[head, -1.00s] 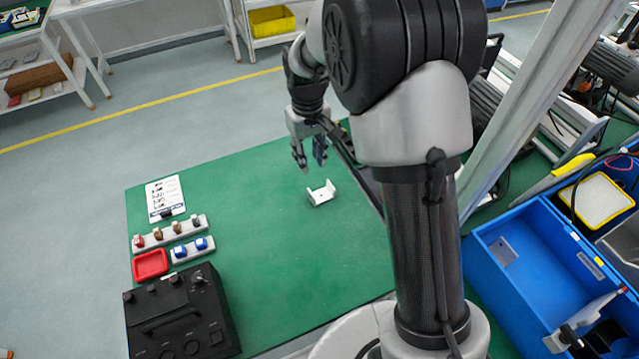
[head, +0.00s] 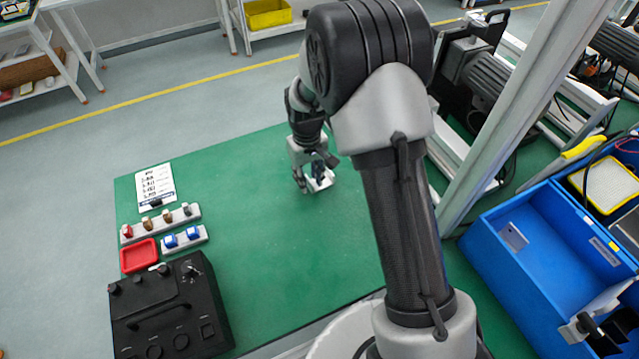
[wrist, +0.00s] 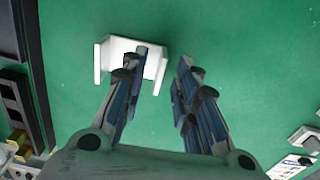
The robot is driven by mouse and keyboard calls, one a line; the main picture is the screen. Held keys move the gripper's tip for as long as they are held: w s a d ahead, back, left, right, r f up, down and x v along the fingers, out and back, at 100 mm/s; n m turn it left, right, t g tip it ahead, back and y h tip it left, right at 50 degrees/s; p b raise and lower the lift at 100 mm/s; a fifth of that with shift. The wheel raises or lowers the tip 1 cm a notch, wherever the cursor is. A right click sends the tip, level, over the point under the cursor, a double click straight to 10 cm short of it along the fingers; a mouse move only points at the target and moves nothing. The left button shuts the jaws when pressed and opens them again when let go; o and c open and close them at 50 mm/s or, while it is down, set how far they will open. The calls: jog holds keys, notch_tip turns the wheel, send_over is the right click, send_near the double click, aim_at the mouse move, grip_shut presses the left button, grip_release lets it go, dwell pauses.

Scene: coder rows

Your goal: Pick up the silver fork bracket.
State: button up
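The fork bracket (head: 322,183) is a small pale silver-white U-shaped piece lying on the green mat (head: 250,230). In the head view my gripper (head: 309,183) is down at the bracket and partly covers it. In the wrist view the bracket (wrist: 122,52) lies at the upper left, with its two upright walls at its left and right ends. My gripper (wrist: 160,72) is open there, its two blue-padded fingers apart. The left finger overlaps the bracket's right part in the picture, and the right finger is over bare mat. I cannot tell whether they touch.
At the mat's left are a printed card (head: 155,186), a rack of small coloured parts (head: 160,223), a red tray (head: 139,256) and a black control box (head: 170,308). A blue bin (head: 515,285) stands at the right beside a grey post (head: 520,110). The mat's middle is clear.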

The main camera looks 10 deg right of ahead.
jog(key=shift+f, duration=0.7)
jog(key=shift+r, duration=0.1)
jog(key=shift+c, duration=0.3)
grip_shut()
